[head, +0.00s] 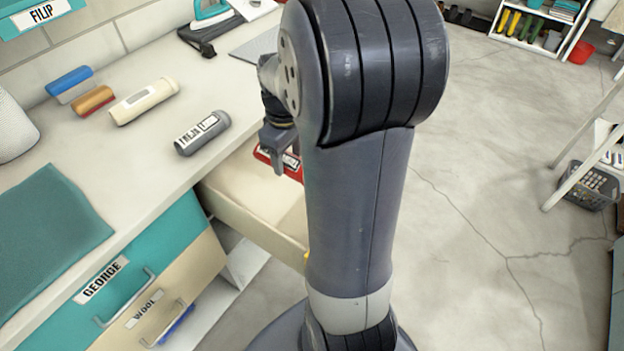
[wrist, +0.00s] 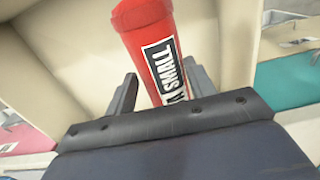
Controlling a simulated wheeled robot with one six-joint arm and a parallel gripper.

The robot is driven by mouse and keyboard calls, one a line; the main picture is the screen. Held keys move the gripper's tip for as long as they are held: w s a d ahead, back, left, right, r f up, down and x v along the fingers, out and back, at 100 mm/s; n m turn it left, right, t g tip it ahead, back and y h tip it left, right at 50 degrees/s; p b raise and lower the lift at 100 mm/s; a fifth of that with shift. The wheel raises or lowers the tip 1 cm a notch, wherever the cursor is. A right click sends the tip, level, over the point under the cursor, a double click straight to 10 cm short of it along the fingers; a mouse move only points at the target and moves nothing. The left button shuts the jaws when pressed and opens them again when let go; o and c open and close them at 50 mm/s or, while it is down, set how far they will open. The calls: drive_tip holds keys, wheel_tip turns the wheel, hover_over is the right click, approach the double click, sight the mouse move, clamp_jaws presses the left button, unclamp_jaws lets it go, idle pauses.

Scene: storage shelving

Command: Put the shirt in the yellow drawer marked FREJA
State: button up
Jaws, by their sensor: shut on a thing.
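A red cylinder (wrist: 150,42) with a black-and-white label ending in SMALL, probably the rolled shirt, sits between the fingers of my gripper (wrist: 160,92) in the wrist view. In the head view my gripper (head: 277,166) is shut on it, and part of the red cylinder (head: 292,172) shows beside the fingers. They are over an open, cream-lined drawer (head: 258,222) below the counter. A small yellow patch shows at the drawer's front, which my arm mostly hides. No FREJA label is visible. The drawer's pale inside (wrist: 75,45) also shows in the wrist view.
Teal GEORGE (head: 125,270) and beige WOOL (head: 165,300) drawers are closed at the left. The floor at right is largely clear.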

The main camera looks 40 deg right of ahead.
sight(289, 167)
wheel_tip(289, 167, down, 16)
drive_tip(key=b, duration=0.5)
drive_tip(key=shift+r, duration=0.1)
drive_tip(key=o, duration=1.1)
drive_tip(key=shift+o, duration=0.2)
wheel_tip(289, 167, up, 12)
drive_tip(key=shift+r+p, duration=0.1)
drive_tip(key=shift+p, duration=0.85)
